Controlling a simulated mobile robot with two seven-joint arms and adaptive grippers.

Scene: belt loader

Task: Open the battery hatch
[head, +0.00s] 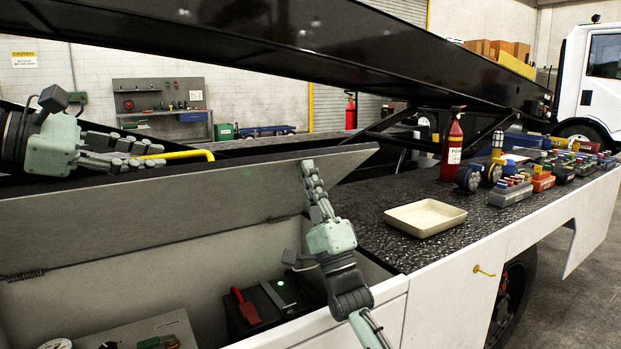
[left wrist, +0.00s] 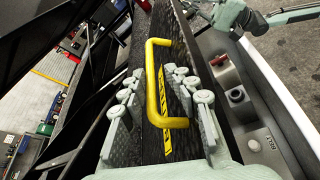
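The battery hatch lid (head: 170,210) stands raised and tilted over an open compartment in the loader's side. Its yellow handle (head: 185,155) is on the top edge region, and also shows in the left wrist view (left wrist: 154,85). My left gripper (head: 150,155) is at the handle; in the left wrist view its fingers (left wrist: 155,105) are spread on both sides of the handle, with gaps visible. My right gripper (head: 312,180) has its fingers pointing up at the lid's right part, seemingly against its underside; its closure is unclear. A dark box with a red lever (head: 245,306) sits inside the compartment.
Right of the opening, the dark deck carries a cream tray (head: 425,217), a red fire extinguisher (head: 452,145) and several coloured-button boxes (head: 510,192). The black conveyor boom (head: 300,50) slopes overhead. A gauge (head: 55,344) is at the compartment's lower left.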

